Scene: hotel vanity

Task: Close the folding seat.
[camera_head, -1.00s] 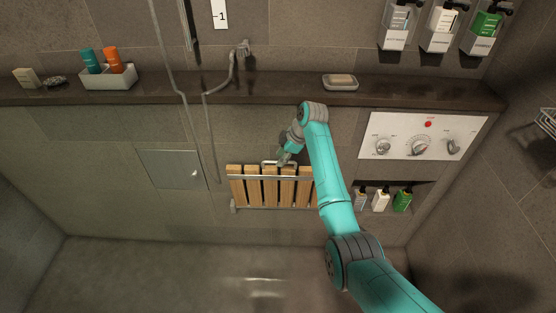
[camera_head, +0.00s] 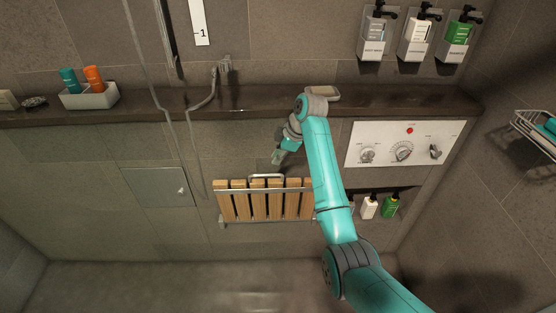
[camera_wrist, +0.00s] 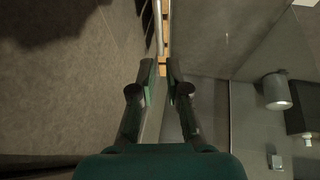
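The folding seat (camera_head: 246,204) has several light wooden slats and a metal rail. It is low on the tiled wall in the head view, its slats hanging close to the wall; their exact angle is hard to tell. A metal handle (camera_head: 266,176) shows at its upper edge. My gripper (camera_head: 277,161) is just above and right of this handle and appears apart from it. In the wrist view my gripper (camera_wrist: 161,64) has its fingers apart with nothing between them. Part of the seat (camera_wrist: 166,44) shows beyond the fingertips. My arm hides the seat's right end.
A dark stone ledge (camera_head: 140,108) runs above the seat. A white control panel (camera_head: 432,133) and a niche with bottles (camera_head: 390,206) are at the right. A shower hose (camera_head: 170,122) hangs at the left. The floor in front is clear.

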